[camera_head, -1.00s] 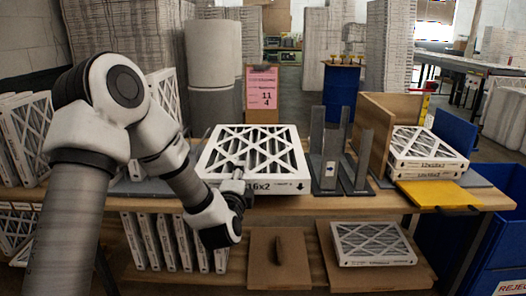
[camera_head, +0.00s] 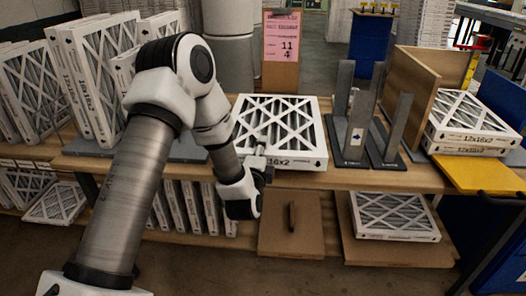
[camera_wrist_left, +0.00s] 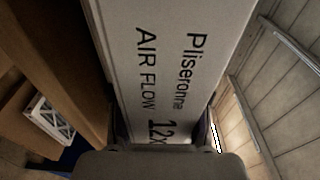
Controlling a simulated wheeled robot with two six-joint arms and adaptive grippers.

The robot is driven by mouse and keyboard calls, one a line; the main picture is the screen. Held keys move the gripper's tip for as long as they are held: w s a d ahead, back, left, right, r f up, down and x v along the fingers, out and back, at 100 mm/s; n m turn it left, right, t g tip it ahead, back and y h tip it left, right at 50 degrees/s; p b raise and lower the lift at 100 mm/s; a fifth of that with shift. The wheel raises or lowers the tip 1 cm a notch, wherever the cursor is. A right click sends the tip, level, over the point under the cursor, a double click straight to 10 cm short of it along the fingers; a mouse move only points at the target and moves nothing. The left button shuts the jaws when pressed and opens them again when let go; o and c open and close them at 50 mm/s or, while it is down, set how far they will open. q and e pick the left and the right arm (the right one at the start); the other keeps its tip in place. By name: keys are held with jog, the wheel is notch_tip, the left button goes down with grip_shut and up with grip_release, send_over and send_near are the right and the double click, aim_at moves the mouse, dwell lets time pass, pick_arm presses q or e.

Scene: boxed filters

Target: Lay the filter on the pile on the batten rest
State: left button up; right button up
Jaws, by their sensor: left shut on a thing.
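A white-framed pleated filter (camera_head: 308,165) lies flat at the middle of the bench, its near edge towards me. My left gripper (camera_head: 258,160) is shut on that near edge, beside the printed size. In the left wrist view the filter's printed edge (camera_wrist_left: 165,60) runs up from between the fingers (camera_wrist_left: 160,140). I cannot tell whether the filter touches the bench. A pile of similar filters (camera_head: 470,137), marked 12x16x2, sits at the right beside a wooden board. The battens under it are not clearly visible. My right gripper is not in view.
Grey upright posts (camera_head: 357,125) on a base stand between the held filter and the pile. A brown board (camera_head: 417,80) and a yellow plate (camera_head: 480,175) flank the pile. Racked filters (camera_head: 100,70) stand at left. Another filter (camera_head: 395,217) lies on the lower shelf.

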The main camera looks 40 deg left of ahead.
pick_arm(q)
jog(key=shift+r, duration=0.1)
jog(key=o, duration=1.3)
jog(key=shift+c, duration=0.2)
